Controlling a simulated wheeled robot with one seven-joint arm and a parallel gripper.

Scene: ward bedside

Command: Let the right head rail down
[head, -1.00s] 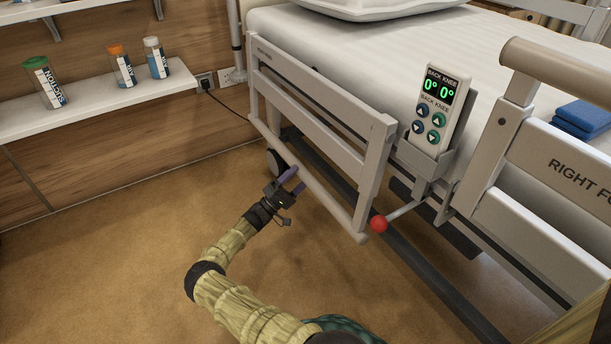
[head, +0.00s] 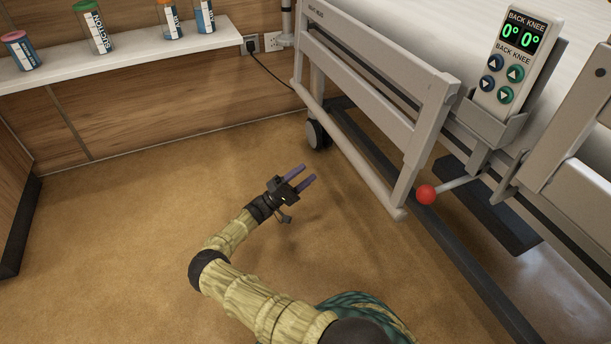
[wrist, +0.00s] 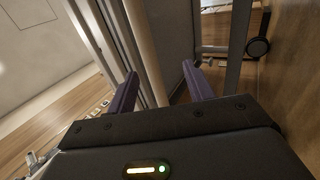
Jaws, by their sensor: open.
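The right head rail (head: 375,70) is a grey barred panel on the near side of the bed. It hangs low: its top bar is around mattress height, and its lower tube is well below the mattress. A red ball knob (head: 426,195) on a short grey lever is just right of the rail's lower near corner. My gripper (head: 308,173) is open and empty, with purple fingers, over the floor left of the rail and apart from it and the knob. In the wrist view, rail bars (wrist: 148,48) show beyond and between my open fingers (wrist: 160,85).
The pendant (head: 510,65) reads 0° and 0° in its holder above the lever. The foot-side rail (head: 580,130) stands higher at the right edge. A bed castor (head: 317,134) is behind the head rail. A wall shelf (head: 130,58) holds several bottles. The floor (head: 130,220) at left is clear.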

